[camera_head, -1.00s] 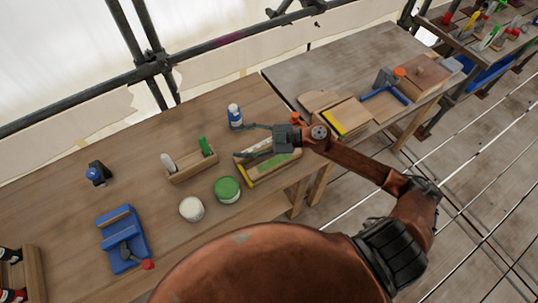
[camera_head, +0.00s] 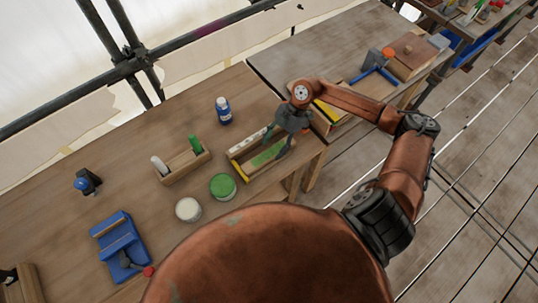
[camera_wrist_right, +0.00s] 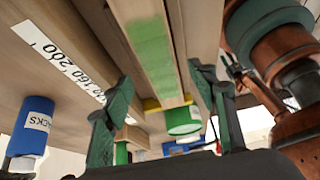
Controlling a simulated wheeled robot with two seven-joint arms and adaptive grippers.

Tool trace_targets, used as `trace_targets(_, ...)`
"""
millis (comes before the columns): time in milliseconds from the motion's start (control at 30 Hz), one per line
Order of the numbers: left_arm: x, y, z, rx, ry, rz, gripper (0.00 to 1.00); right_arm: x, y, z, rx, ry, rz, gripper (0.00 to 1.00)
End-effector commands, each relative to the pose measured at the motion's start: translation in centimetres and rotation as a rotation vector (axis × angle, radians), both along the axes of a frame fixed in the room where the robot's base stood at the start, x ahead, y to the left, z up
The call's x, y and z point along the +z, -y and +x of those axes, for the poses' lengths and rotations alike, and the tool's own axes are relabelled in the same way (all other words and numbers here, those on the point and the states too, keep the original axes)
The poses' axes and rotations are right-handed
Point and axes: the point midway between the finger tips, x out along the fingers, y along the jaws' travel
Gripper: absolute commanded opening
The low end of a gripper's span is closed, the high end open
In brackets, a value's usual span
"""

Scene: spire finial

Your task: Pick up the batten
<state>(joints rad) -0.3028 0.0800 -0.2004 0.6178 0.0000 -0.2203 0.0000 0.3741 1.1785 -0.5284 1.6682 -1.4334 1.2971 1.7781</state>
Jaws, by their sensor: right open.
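The batten, a wooden strip with a green patch (camera_head: 262,158), lies in a long, open wooden tray (camera_head: 243,179) with a yellow end, near the table's right end. My right gripper (camera_head: 278,143) points down over the right part of this tray and hides some of it. In the right wrist view, the batten (camera_wrist_right: 152,42) runs lengthwise between the two open fingers (camera_wrist_right: 163,82), with a gap on each side. A white scale strip with numbers (camera_wrist_right: 62,62) runs along the tray to its left. My left gripper is out of view.
A blue-and-white bottle (camera_head: 223,110) stands behind the tray. A green-lidded tin (camera_head: 222,186), a white tin (camera_head: 188,209) and a wooden holder (camera_head: 183,168) stand to the left. A second table (camera_head: 300,65) adjoins at the right.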

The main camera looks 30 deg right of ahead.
Motion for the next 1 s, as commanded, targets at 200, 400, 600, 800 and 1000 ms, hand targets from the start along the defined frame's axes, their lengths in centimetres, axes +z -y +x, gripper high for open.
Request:
trace_targets(200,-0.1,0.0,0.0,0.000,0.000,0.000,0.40,-2.6,-1.2,-0.2,-0.001,0.000,0.001,0.53)
trace_targets(400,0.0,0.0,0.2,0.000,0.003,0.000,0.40,-2.7,-1.2,-0.2,-0.003,0.001,0.001,0.53)
trace_targets(600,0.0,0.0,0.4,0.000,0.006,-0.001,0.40,-2.7,-1.2,-0.2,-0.003,0.001,0.001,0.41)
trace_targets(800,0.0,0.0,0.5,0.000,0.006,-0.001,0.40,-2.7,-1.2,-0.3,-0.003,0.001,0.001,0.27)
trace_targets(1000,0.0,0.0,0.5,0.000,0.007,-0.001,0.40,-2.7,-1.2,-0.3,-0.003,0.001,0.001,0.13)
